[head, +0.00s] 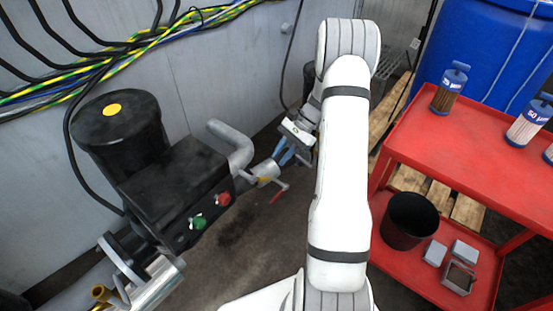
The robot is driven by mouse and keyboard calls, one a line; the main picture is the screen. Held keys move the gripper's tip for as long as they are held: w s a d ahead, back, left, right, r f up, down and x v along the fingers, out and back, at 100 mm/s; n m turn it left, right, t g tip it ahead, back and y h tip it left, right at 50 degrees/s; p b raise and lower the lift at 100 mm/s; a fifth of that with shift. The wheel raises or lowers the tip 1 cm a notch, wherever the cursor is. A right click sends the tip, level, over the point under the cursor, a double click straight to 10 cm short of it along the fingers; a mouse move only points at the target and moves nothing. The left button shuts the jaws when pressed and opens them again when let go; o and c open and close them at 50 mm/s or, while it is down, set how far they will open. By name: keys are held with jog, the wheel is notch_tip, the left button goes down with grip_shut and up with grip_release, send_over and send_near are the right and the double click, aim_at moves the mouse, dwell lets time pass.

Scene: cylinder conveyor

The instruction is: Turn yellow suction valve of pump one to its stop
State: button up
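Pump one appears to be the black motor (118,128) with a yellow dot on top, at left in the head view; no number is readable. A silver pipe elbow (233,143) rises behind its box. A short metal fitting (266,170) right of the box carries a small yellow patch (264,180), perhaps the yellow valve; most of its handle is hidden or too small to tell. A thin red lever (280,192) sits just below it. My gripper (282,157), with blue fingers, points down-left at this fitting, very close to it. Contact and finger gap are unclear.
The black box has a green knob (198,222) and a red knob (224,198). Cables (130,45) run along the grey wall. A red cart (455,135) with bottles and a black bucket (408,220) stands at right, before a blue barrel (478,45). Dark floor lies between.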

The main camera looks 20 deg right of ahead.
jog(key=r+h+p, duration=0.1)
jog(key=p, duration=0.2)
jog(key=s+a+r+h+p, duration=0.1)
jog(key=r+p, duration=0.1)
jog(key=p, duration=0.1)
jog(key=a+r+t+h+p, duration=0.1)
jog(key=h+p, duration=0.1)
jog(key=p, duration=0.2)
jog(key=shift+s+r+m, duration=0.2)
jog(key=shift+r+m, duration=0.05)
jog(key=shift+m, duration=0.05)
grip_shut()
notch_tip(320, 180, up, 5)
jog(key=s+t+h+p, duration=0.15)
jog(key=h+p, duration=0.25)
jog(key=p, duration=0.4)
jog(key=t+b, duration=0.1)
jog(key=b, duration=0.6)
send_over(268, 179)
jog(key=d, duration=0.1)
notch_tip(268, 179, down, 12)
jog(key=shift+a+f+b, duration=0.2)
jog(key=shift+a+b, duration=0.25)
